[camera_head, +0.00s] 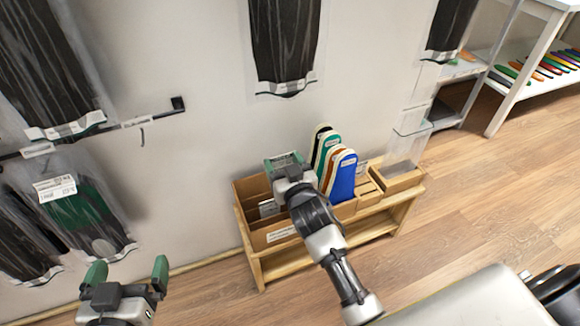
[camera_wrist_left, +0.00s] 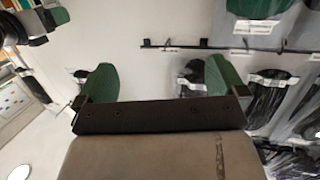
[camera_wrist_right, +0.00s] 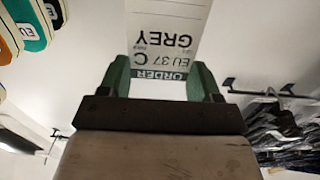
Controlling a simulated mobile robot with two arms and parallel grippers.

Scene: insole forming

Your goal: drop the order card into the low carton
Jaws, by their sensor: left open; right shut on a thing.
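My right gripper (camera_head: 285,162) is shut on the order card (camera_wrist_right: 165,35), a white card printed "ORDER", "EU 37 C" and "GREY". In the right wrist view the card stands out from between the green fingers (camera_wrist_right: 160,82). My left gripper (camera_head: 125,275) is open and empty at the lower left, away from the carton.
Coloured insoles (camera_head: 343,176) stand upright just right of my right gripper. A clear holder (camera_head: 404,152) is at the bench's (camera_head: 385,222) right end. Bagged black items (camera_head: 285,45) hang on the wall. The floor (camera_head: 480,200) to the right is clear.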

